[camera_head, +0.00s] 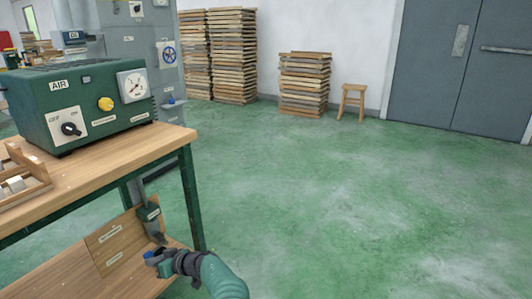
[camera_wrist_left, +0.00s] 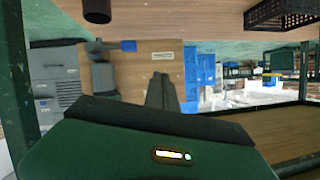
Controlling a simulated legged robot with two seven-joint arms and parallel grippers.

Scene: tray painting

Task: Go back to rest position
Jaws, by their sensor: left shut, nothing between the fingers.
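My right gripper is in neither view.
The wooden workbench (camera_head: 110,162) carries a green AIR box (camera_head: 60,105) and a wooden tray frame (camera_head: 25,187). Pallet stacks (camera_head: 232,60) and a stool (camera_head: 351,100) stand behind; the green floor at right is clear.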

